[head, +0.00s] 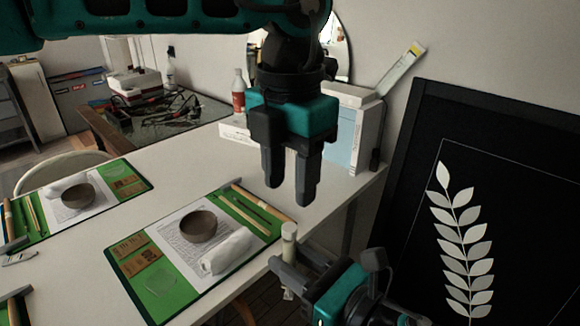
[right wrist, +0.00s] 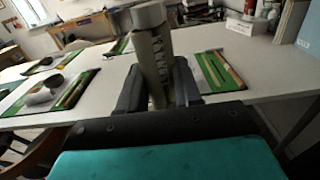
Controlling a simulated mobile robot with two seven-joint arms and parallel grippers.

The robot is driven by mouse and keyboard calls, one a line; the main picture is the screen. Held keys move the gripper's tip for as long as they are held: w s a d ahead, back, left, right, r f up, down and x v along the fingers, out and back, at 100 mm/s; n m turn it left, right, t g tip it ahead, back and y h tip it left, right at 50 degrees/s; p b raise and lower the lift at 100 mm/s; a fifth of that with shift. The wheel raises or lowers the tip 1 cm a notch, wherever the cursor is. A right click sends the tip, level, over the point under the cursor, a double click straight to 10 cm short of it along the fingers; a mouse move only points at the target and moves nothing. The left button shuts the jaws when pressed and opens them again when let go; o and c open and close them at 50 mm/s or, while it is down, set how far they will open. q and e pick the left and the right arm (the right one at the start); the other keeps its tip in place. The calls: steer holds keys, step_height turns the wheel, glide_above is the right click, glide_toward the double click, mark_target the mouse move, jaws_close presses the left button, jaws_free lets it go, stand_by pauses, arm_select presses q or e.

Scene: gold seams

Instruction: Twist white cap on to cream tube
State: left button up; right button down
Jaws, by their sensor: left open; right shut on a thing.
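My right gripper (head: 292,264) is shut on the cream tube (head: 289,246), which it holds roughly upright just off the table's front right edge. The tube also shows between the fingers in the right wrist view (right wrist: 154,62), leaning slightly. The white cap (head: 289,229) sits at the tube's top end; in the right wrist view it is a wider, pale grey cylinder (right wrist: 149,14). I cannot tell how tightly it is seated. My left gripper (head: 290,192) points down, open and empty, a little above the cap and apart from it. The tube's middle is hidden by the right fingers.
Boxes (head: 360,130) and a bottle (head: 238,92) stand at the back. A black board with a leaf pattern (head: 520,190) leans at right.

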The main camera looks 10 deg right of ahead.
mark_target(291, 227)
arm_select(q)
step_height(291, 227, down, 7)
steer(key=shift+f, duration=0.1)
stand_by(0.3)
jaws_close()
steer(key=shift+s+d, duration=0.1)
steer(key=shift+s+d, duration=0.1)
stand_by(0.5)
steer(key=shift+c, duration=0.3)
jaws_free()
steer(key=shift+o, duration=0.8)
